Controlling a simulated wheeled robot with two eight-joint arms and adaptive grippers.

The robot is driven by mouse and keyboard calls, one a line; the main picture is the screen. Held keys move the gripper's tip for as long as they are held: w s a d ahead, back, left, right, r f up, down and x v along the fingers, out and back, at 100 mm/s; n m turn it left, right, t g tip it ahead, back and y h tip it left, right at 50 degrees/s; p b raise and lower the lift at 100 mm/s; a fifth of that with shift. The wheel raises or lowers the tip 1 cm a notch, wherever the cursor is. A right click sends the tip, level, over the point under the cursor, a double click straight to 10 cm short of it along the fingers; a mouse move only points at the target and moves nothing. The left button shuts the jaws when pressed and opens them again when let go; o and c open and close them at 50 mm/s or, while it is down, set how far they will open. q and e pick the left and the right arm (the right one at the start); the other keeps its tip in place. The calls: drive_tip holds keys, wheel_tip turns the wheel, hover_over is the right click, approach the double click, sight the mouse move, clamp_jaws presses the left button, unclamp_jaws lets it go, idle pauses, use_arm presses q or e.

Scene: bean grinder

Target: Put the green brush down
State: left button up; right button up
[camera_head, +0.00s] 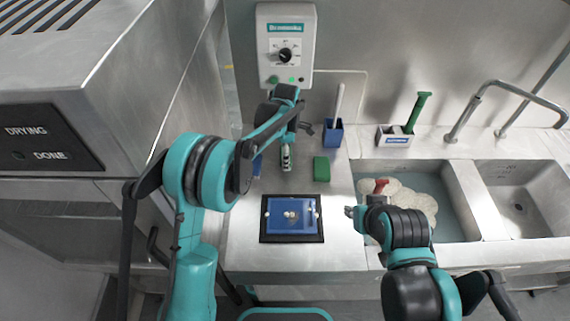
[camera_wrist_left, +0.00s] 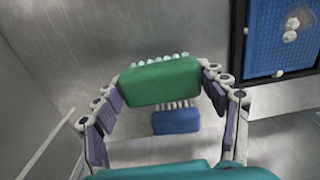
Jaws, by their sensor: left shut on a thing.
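The green brush (camera_wrist_left: 160,82) is between the fingers of my left gripper (camera_wrist_left: 172,92) in the left wrist view, pale bristle tufts along its upper edge there. In the head view my left gripper (camera_head: 287,158) is low over the counter behind the blue tray; the brush is mostly hidden there. Any contact with the counter cannot be told. A blue brush (camera_wrist_left: 177,121) lies on the counter beyond the green one; it partly shows in the head view (camera_head: 257,165). My right gripper (camera_head: 356,212) is near the sink's left edge, its opening unclear.
A green block (camera_head: 321,168) lies right of my left gripper. A blue tray (camera_head: 274,222) with small white items is in front. A blue holder (camera_head: 332,134) stands behind. The sink (camera_head: 455,205) holds plates. A steel machine (camera_head: 120,70) stands left.

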use_arm(q)
wheel_tip(320, 180, down, 4)
drive_tip(key=shift+a+f+b, duration=0.1)
drive_tip(key=shift+f+b, duration=0.05)
drive_tip(key=shift+b, duration=0.5)
drive_tip(key=o, duration=1)
drive_tip(key=shift+f, duration=0.1)
drive_tip(key=o, duration=0.5)
drive_tip(key=shift+c, duration=0.2)
